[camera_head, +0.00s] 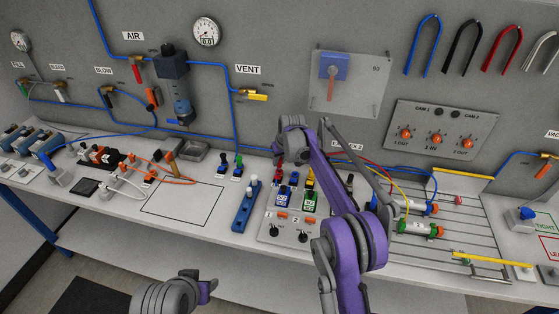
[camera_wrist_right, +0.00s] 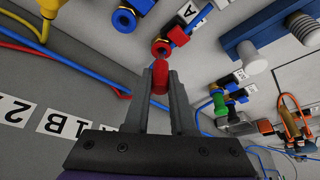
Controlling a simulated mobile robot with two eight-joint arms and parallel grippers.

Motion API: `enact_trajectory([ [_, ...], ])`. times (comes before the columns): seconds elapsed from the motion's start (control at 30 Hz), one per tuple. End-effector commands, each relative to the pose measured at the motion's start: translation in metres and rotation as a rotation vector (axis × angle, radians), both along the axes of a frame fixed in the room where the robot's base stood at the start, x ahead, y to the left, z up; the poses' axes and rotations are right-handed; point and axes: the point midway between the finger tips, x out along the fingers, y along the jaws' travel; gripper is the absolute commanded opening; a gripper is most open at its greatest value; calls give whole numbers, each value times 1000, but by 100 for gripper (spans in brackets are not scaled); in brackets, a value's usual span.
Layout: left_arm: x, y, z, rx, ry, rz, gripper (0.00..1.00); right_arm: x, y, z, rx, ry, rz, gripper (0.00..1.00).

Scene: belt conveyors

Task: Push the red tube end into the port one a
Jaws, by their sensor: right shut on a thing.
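My right gripper (camera_wrist_right: 160,88) is shut on the red tube end (camera_wrist_right: 160,76), which stands out between its fingertips in the right wrist view. In the head view, a red fitting (camera_head: 278,170) shows on the valve panel, below my right arm. Of my left arm only a link shows at the bottom; its gripper is not visible.
Blue valve blocks (camera_head: 287,193) and a green one (camera_head: 309,200) stand close by on the panel. A blue rail with white pegs (camera_head: 246,207) lies left of it. Red, blue and yellow tubes run right toward the cylinders (camera_head: 418,229). The outlined square (camera_head: 182,204) is clear.

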Motion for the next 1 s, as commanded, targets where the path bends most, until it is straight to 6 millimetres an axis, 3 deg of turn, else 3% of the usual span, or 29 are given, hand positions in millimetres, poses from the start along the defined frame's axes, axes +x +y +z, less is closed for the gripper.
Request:
enact_trajectory([
  [1.0, -1, 0, -1, 0, 1, 0, 50, 0, 0, -11, 0, 0, 0, 0],
])
